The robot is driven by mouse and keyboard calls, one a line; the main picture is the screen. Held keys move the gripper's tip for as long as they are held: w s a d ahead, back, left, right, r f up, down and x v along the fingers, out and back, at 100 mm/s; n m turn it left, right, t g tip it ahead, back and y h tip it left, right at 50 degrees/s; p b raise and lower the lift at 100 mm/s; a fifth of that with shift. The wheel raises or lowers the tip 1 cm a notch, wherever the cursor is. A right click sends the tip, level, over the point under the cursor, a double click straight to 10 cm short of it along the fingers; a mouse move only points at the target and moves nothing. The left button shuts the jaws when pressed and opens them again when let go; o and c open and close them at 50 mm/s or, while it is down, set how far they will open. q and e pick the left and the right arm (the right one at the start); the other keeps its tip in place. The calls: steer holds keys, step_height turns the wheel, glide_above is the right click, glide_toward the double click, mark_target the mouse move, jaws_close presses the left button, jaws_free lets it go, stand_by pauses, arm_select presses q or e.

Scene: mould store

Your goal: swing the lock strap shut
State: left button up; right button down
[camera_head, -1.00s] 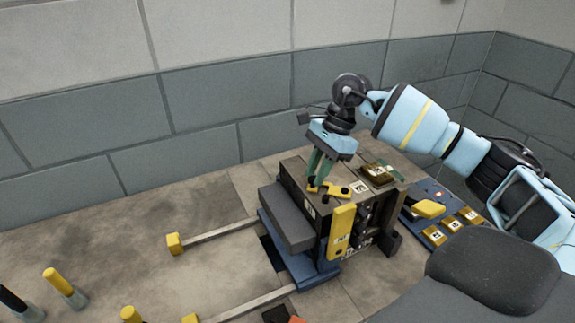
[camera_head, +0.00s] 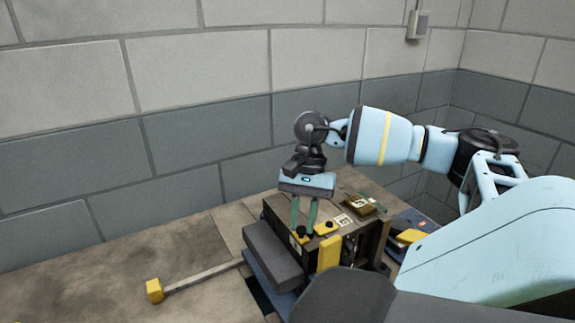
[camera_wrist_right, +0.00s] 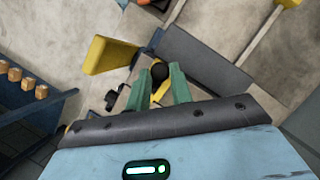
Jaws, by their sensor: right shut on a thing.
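The mould (camera_head: 345,223) is a dark block with a brown top, standing on the bench. A yellow lock strap (camera_wrist_right: 160,91) with a black knob (camera_wrist_right: 159,70) lies at its top. My right gripper (camera_head: 303,229) comes down from above at the mould's near left top edge. Its green fingers are closed on the strap at the knob, as the right wrist view (camera_wrist_right: 160,82) shows. The fingers partly hide the strap in the head view. My left gripper is not in view.
A yellow plate (camera_head: 329,252) stands upright on the mould's front. A dark grey slab (camera_head: 272,255) adjoins its left side. A yellow-ended bar (camera_head: 205,276) lies on the bench at left. A blue tray (camera_wrist_right: 30,115) with several brass blocks is beside the mould.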

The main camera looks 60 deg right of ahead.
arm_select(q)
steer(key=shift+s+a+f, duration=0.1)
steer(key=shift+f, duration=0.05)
arm_select(e)
steer(key=shift+s+a+n, duration=0.1)
steer(key=shift+s+n, duration=0.05)
steer(key=shift+n, duration=0.15)
steer(key=c, duration=1.3)
jaws_free()
steer(key=shift+c, duration=0.2)
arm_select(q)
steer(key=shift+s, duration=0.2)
arm_select(e)
steer(key=shift+o, duration=0.5)
arm_select(q)
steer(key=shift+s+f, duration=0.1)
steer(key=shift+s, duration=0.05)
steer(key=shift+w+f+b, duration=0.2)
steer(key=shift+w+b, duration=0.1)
steer(key=shift+b, duration=0.05)
arm_select(e)
steer(key=v, duration=0.7)
steer(key=shift+r, duration=0.3)
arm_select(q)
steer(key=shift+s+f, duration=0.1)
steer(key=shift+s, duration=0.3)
